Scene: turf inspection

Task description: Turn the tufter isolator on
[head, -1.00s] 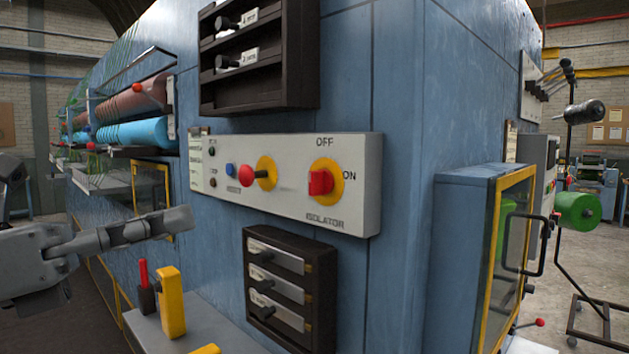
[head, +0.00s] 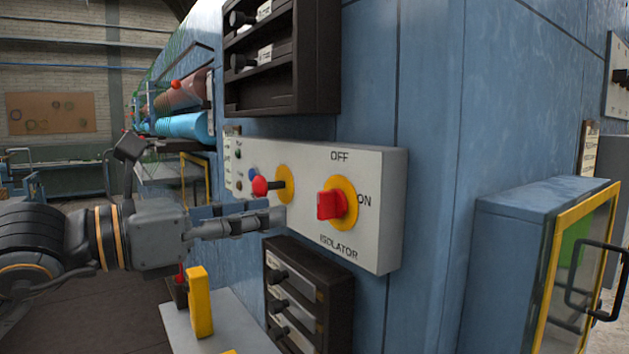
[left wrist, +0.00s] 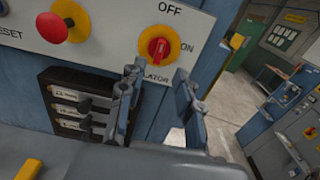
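The isolator (head: 331,204) is a red rotary knob on a yellow disc, on a light grey panel (head: 385,240) marked OFF above and ON to the right. It also shows in the left wrist view (left wrist: 158,48); I cannot tell surely which mark its handle points to. My left gripper (head: 280,216) comes in from the left, in front of the panel and left of and slightly below the knob. In the left wrist view its two fingers (left wrist: 157,82) are apart with nothing between them, below the knob and not touching it. My right gripper is not in view.
A red mushroom button (head: 260,187) on a yellow disc sticks out left of the isolator. A dark label rack (head: 300,270) is below the panel, another (head: 315,60) above. A yellow block (head: 200,300) stands on a ledge. A yellow-framed cabinet (head: 510,250) juts out at right.

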